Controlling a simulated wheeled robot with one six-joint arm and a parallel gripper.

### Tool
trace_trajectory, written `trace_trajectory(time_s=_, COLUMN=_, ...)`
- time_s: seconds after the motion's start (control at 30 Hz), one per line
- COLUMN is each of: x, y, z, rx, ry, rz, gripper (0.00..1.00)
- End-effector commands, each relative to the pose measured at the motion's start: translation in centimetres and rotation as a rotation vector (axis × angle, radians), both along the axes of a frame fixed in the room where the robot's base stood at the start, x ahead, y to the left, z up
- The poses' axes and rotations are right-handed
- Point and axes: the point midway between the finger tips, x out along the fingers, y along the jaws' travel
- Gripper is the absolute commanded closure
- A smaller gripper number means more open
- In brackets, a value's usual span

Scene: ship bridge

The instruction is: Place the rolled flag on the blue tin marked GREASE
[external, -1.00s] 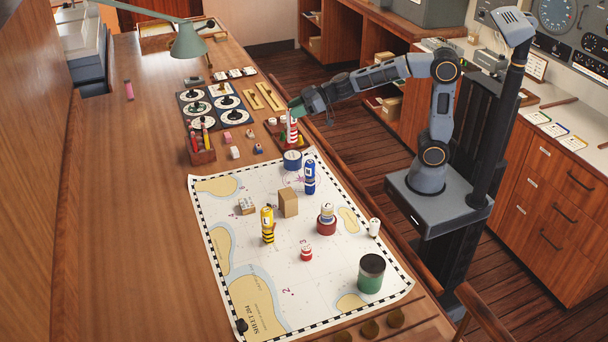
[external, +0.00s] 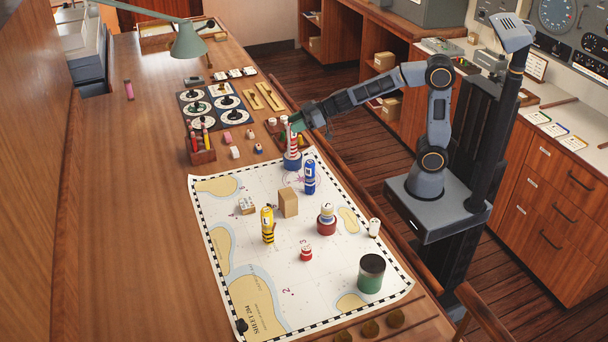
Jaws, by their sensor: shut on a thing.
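A red-and-white striped roll, the rolled flag (external: 292,149), is upright in my gripper (external: 294,125). My gripper is shut around its upper part and hides some of it. The flag's lower end is at the top of a blue tin (external: 292,164) on the chart's far edge. I cannot tell whether they touch or a small gap is left. The writing on this tin is too small to read.
A blue roll (external: 309,178) stands close by, right of the tin, with a cardboard box (external: 288,203) nearer. A yellow-black roll (external: 267,226), a red tin (external: 326,226) with a roll on it and a green tin (external: 371,276) stand on the chart (external: 330,280).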

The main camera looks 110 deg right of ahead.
Motion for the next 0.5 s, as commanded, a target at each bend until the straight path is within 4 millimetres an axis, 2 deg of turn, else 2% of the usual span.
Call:
trace_trajectory(time_s=0.03, x=0.01, y=0.0, z=-0.24, rx=-0.001, ry=-0.001, rz=0.0, gripper=0.99)
trace_trajectory(time_s=0.07, x=0.01, y=0.0, z=-0.14, rx=0.0, ry=0.0, rz=0.0, gripper=0.6)
trace_trajectory(time_s=0.3, x=0.0, y=0.0, z=-0.09, rx=0.0, ry=0.0, rz=0.0, gripper=0.37)
trace_trajectory(time_s=0.5, x=0.0, y=0.0, z=-0.08, rx=0.0, ry=0.0, rz=0.0, gripper=0.36)
